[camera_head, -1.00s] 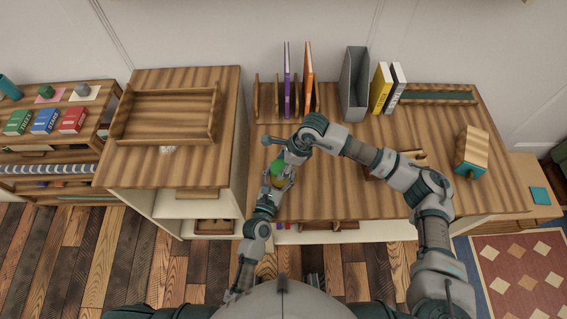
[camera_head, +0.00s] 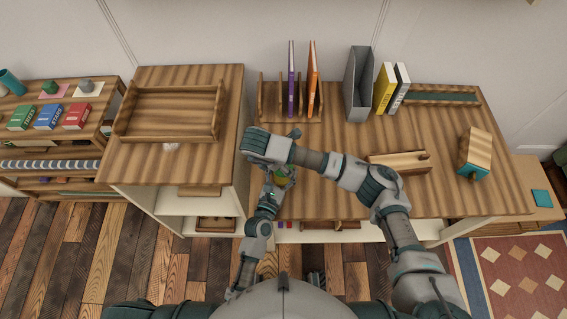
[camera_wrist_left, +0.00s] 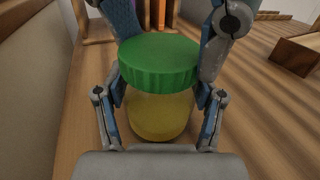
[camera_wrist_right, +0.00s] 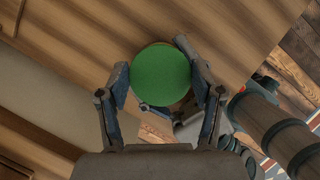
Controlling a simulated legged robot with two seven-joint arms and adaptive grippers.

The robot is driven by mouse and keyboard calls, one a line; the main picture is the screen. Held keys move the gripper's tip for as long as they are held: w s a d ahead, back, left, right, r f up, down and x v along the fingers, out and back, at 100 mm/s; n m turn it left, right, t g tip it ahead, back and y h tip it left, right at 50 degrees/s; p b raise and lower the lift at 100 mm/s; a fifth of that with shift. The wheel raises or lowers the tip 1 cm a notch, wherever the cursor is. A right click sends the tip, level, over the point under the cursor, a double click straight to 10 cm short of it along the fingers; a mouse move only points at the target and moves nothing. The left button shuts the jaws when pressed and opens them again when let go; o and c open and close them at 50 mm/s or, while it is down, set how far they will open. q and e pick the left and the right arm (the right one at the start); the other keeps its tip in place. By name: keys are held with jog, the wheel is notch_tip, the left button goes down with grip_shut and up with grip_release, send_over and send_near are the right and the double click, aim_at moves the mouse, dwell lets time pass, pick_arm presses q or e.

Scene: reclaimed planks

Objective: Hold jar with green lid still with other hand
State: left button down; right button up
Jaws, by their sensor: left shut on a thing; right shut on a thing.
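The jar (camera_wrist_left: 160,115) has a yellowish body and a green lid (camera_wrist_left: 160,60). It stands upright over the desk at the desk's left part, and shows small in the head view (camera_head: 281,178). My left gripper (camera_wrist_left: 160,100) is shut around the jar's body from the near side. My right gripper (camera_wrist_right: 160,80) is shut on the lid from above, with its fingers on either side of the lid. The lid sits right over the body; I cannot tell whether it is loose. My right arm hides part of the jar in the head view.
A wooden rack (camera_head: 270,101) with purple and orange books and a grey file holder (camera_head: 357,84) stand behind. A wooden box (camera_head: 400,163) and a teal-and-wood block (camera_head: 474,153) lie to the right. A cabinet with a tray (camera_head: 170,137) is to the left.

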jog(key=m+g, duration=0.1)
jog(key=m, duration=0.2)
jog(key=m+g, duration=0.1)
jog(key=m, duration=0.2)
jog(key=shift+w+d+h, duration=0.15)
jog(key=shift+h, duration=0.25)
pick_arm(q)
jog(key=shift+d, duration=0.1)
pick_arm(e)
jog(key=o, duration=0.7)
jog(key=shift+r, duration=2.25)
jog(key=shift+c, duration=0.3)
